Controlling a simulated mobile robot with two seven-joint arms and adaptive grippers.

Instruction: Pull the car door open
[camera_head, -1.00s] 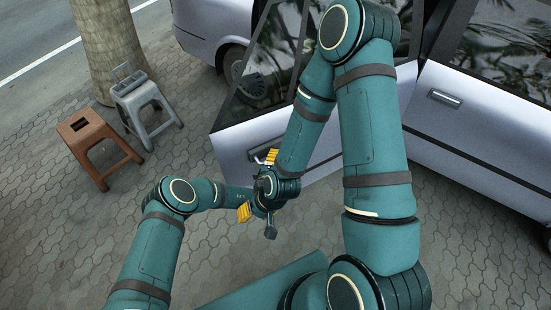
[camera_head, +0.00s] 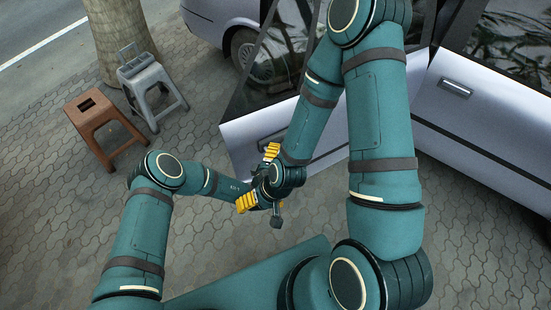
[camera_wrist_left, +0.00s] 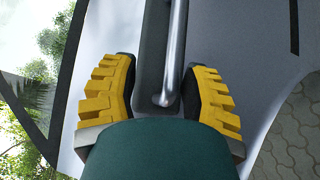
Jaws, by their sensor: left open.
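The silver car door (camera_head: 240,137) stands swung out from the car in the head view, at an angle to the rear panel. Its dark handle recess (camera_head: 265,143) is partly covered by my right forearm and yellow finger pads. My left gripper (camera_head: 268,156) is at this handle. In the left wrist view, the metal handle bar (camera_wrist_left: 176,50) runs between the open yellow-padded fingers of my left gripper (camera_wrist_left: 160,72), with gaps at both sides.
A brown stool (camera_head: 100,125) and a grey stool (camera_head: 152,90) stand on the paving at left, beside a tree trunk (camera_head: 120,35). Another silver panel with a handle (camera_head: 456,88) is at right. The paving (camera_head: 60,230) at lower left is clear.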

